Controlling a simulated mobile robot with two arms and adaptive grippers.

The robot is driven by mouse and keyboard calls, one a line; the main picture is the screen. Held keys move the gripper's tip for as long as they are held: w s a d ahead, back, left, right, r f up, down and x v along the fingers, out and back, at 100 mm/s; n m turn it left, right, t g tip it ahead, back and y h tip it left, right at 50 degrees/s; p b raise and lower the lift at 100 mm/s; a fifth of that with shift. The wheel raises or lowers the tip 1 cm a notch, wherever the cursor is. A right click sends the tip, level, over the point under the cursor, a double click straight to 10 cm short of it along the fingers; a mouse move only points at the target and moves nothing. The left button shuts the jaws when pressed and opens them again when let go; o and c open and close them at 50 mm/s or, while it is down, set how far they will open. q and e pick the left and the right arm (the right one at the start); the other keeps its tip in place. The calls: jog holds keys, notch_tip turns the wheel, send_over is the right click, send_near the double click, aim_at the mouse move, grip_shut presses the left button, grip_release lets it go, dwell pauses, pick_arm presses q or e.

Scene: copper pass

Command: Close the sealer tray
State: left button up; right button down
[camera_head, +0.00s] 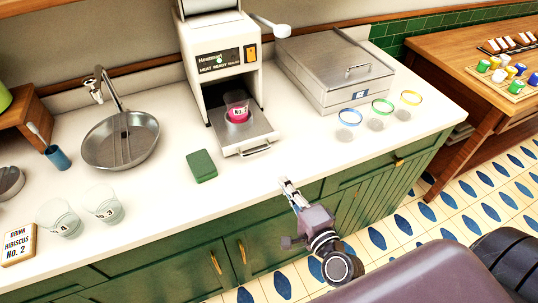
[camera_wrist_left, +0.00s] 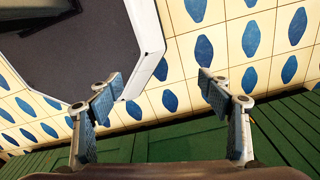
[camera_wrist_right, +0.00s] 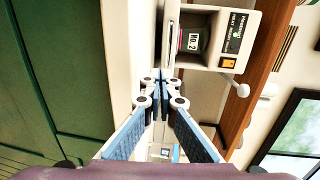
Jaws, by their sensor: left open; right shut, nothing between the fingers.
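The cream sealer (camera_head: 222,75) stands at the back of the counter, with an orange switch on its front. Its metal tray (camera_head: 251,133) is slid out toward me, with a bar handle (camera_head: 256,150) on its front. A clear cup with a pink No. 2 label (camera_head: 237,109) sits on the tray near the opening; it also shows in the right wrist view (camera_wrist_right: 192,41). My right gripper (camera_head: 287,186) is shut and empty, at the counter's front edge, to the right of and nearer than the handle, apart from it. My left gripper (camera_wrist_left: 160,82) is open and empty above the tiled floor.
A green block (camera_head: 201,166) lies left of the tray. A metal lidded box (camera_head: 335,70) stands right of the sealer, with coloured rings (camera_head: 382,106) before it. Counter before the tray is clear.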

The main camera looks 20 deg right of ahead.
aim_at(270, 166)
jog(key=w+p, duration=0.1)
jog(key=w, duration=0.3)
jog(key=w+p, duration=0.1)
jog(key=w, duration=0.4)
jog(key=shift+a+f+p, duration=0.1)
jog(key=shift+a+p, duration=0.1)
jog(key=shift+p, duration=0.1)
jog(key=shift+w, duration=0.5)
pick_arm(q)
jog(key=r, duration=0.1)
jog(key=w+r, duration=0.1)
jog(key=r, duration=0.1)
jog(key=shift+w+a+r, duration=0.15)
jog(key=shift+w+a, duration=0.2)
